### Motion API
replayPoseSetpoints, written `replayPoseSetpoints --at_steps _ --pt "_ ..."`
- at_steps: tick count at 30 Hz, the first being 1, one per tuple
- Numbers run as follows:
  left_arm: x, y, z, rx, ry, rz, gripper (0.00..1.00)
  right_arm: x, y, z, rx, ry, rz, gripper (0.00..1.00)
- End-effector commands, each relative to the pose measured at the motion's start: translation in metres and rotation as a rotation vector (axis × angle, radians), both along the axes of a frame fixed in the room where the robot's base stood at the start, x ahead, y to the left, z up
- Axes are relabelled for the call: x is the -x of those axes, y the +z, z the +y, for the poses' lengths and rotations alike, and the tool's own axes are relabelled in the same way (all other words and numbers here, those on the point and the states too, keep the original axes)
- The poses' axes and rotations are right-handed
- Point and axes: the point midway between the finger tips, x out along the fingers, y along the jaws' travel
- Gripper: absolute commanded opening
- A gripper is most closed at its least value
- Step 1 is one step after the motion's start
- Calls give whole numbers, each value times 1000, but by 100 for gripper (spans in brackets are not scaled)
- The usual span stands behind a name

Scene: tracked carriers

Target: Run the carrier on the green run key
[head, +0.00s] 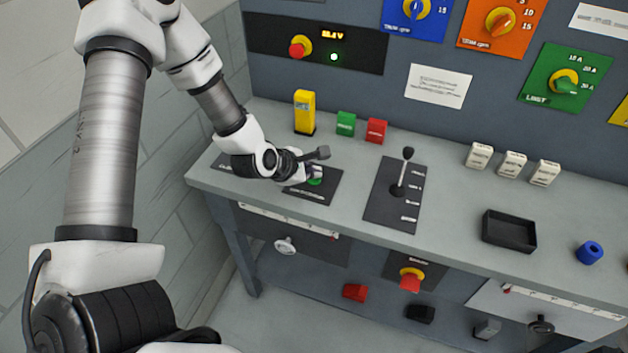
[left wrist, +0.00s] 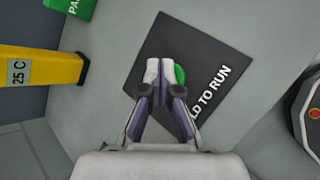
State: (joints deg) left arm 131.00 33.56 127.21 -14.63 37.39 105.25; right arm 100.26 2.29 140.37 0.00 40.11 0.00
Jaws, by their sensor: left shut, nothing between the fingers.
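The green run key (head: 315,181) sits on a dark plate (head: 322,194) on the bench top, at the left part of the bench in the head view. In the left wrist view the green key (left wrist: 180,75) shows beside my fingertips, partly hidden by them, and its plate (left wrist: 205,48) reads "...LD TO RUN". My left gripper (head: 313,172) is shut and empty, with its fingertips at the key; it also shows in the left wrist view (left wrist: 160,72). I cannot tell whether the tips press the key. My right gripper is not in view.
A lever (head: 401,175) on a dark plate stands to the right. A yellow block (head: 304,112), a green block (head: 346,123) and a red block (head: 376,130) stand behind. A black tray (head: 509,232) and blue ring (head: 589,252) lie at right. A panel (head: 345,55) rises behind.

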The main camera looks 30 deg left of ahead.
Motion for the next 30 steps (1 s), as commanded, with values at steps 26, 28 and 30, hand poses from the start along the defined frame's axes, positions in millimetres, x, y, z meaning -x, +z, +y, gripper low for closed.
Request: replayPoseSetpoints --at_steps 26,28,30 --pt "0 -6 0 0 0 0 0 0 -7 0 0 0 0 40" --pt "0 -6 0 0 0 0 0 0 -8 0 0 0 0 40" --pt "0 -7 0 0 0 0 0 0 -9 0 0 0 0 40"
